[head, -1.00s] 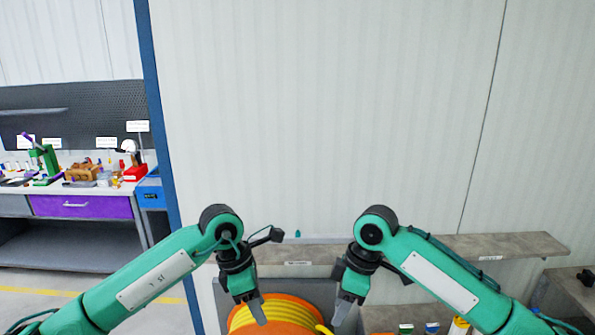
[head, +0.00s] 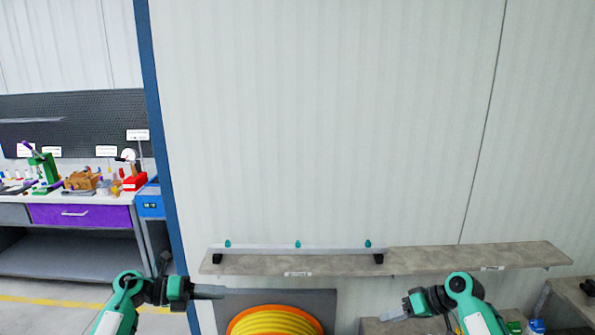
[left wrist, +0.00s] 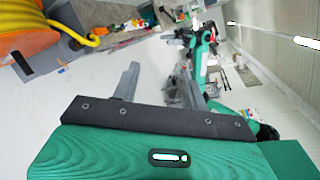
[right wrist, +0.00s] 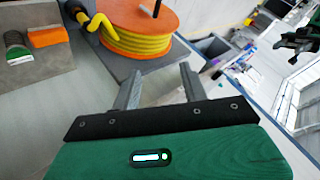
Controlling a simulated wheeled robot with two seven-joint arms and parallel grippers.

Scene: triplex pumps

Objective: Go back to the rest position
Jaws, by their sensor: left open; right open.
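My left gripper (head: 208,292) is low in the head view, in front of the lower wall and left of the hose reel. In the left wrist view its two grey fingers (left wrist: 155,88) stand apart with nothing between them. My right gripper (head: 394,315) is at the bottom right of the head view, below the shelf. In the right wrist view its fingers (right wrist: 158,85) are apart and empty. Both arms are low and spread away from each other.
A grey shelf (head: 450,256) with a rail runs along the wall. An orange reel with yellow hose (head: 275,322) is below it, between the grippers. A workbench with a purple drawer (head: 80,212) stands at the left behind a blue post (head: 155,120).

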